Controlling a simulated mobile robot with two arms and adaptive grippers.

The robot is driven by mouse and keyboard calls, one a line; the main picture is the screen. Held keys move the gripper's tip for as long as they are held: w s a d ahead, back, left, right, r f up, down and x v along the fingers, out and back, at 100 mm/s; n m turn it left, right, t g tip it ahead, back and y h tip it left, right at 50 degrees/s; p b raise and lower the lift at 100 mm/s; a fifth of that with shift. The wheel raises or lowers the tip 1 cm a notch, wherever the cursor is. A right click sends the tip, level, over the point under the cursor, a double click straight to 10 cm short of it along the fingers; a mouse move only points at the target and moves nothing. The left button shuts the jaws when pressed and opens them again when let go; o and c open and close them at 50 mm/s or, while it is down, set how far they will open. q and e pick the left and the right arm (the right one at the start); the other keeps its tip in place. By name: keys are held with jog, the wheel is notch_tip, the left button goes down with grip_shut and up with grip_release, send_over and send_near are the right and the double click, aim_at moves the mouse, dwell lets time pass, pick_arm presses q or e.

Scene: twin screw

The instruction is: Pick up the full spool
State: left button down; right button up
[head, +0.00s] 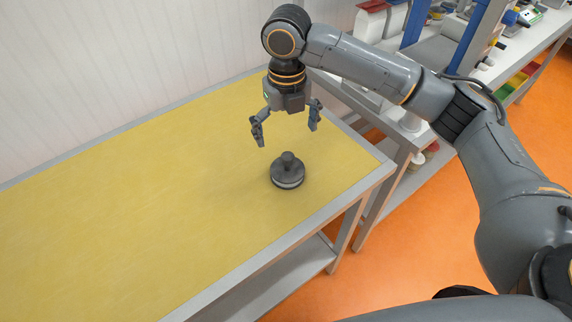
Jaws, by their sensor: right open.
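A dark grey round object with a lighter band and a knob on top, which looks like the spool (288,172), stands upright on the yellow tabletop near its right end. Whether it is full I cannot tell. My right gripper (287,134) points down above and slightly behind the spool, its two fingers spread wide, empty and apart from it. My left gripper is not in view.
The yellow table (130,190) has a grey frame and is otherwise bare, with wide free room to the left. A white wall (120,70) runs along its back. A cluttered workbench (510,70) stands at the upper right above the orange floor (420,260).

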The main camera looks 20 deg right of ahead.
aim_at(287, 156)
notch_tip(287, 156, down, 6)
jog(key=shift+f+p, duration=0.1)
jog(key=shift+p, duration=0.25)
jog(key=shift+f, duration=0.45)
jog(key=f+p, duration=0.1)
jog(key=f, duration=0.3)
jog(key=shift+w+d+f+p, duration=0.1)
jog(key=shift+d+f+p, duration=0.1)
jog(key=shift+p, duration=0.2)
jog(key=shift+f, duration=0.25)
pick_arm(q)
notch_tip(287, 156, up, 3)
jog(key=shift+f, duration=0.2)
pick_arm(e)
jog(key=c, duration=1.2)
